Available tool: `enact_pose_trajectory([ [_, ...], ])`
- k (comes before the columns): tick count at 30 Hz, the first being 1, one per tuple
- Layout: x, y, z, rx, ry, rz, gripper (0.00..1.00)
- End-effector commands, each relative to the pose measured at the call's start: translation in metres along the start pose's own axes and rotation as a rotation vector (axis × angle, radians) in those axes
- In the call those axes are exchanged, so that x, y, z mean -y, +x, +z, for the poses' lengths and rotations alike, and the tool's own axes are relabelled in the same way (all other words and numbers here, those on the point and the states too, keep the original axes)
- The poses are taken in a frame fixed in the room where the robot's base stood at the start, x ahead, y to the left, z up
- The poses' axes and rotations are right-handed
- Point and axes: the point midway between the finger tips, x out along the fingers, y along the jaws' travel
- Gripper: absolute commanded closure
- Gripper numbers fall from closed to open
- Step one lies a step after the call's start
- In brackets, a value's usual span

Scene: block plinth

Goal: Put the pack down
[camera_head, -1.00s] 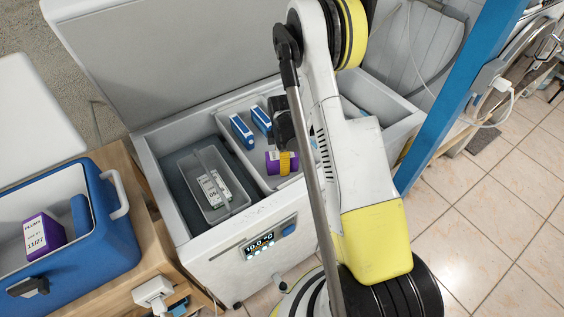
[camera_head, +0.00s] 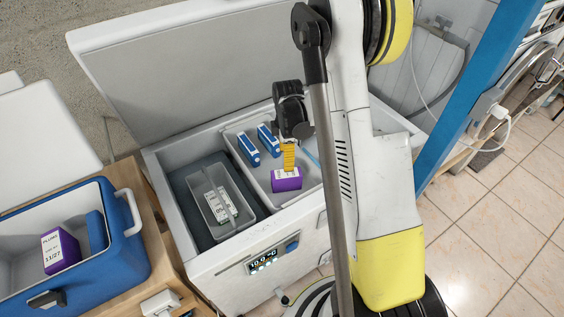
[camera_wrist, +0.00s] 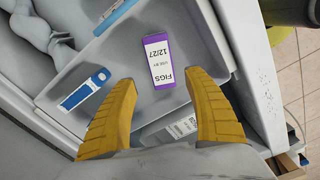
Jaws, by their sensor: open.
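The purple pack (camera_head: 286,182) sits in the light grey right-hand tray (camera_head: 262,178) of the open chest freezer. In the wrist view the purple pack (camera_wrist: 158,60) shows a white label reading FIGS 12/27. My gripper (camera_head: 289,168) is just above the pack in the head view. In the wrist view my gripper (camera_wrist: 163,84) has its two yellow fingers spread wide, with nothing between them. The pack lies beyond the fingertips, apart from them. The arm hides part of the freezer's right side in the head view.
Two blue packs (camera_head: 248,150) (camera_head: 268,140) stand in the same tray. A small grey bin (camera_head: 222,206) holding white-labelled packs is on the left. A blue cooler (camera_head: 128,240) with another purple pack (camera_head: 60,250) stands at far left. The raised freezer lid (camera_head: 190,75) is behind.

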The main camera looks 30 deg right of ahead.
Motion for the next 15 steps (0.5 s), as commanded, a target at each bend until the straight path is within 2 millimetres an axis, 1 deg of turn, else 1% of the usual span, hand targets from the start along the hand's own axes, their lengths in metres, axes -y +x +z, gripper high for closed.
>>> enact_pose_trajectory([
  [2,0.004,-0.021,-0.006,-0.003,0.041,0.022,0.39],
  [5,0.013,-0.060,-0.018,-0.014,0.134,0.070,0.39],
  [6,0.018,-0.078,-0.024,-0.022,0.180,0.093,0.39],
  [8,0.028,-0.103,-0.032,-0.038,0.253,0.128,0.39],
  [9,0.035,-0.119,-0.037,-0.051,0.302,0.150,0.39],
  [12,0.056,-0.156,-0.048,-0.089,0.421,0.203,0.39],
  [15,0.080,-0.187,-0.056,-0.138,0.540,0.250,0.39],
])
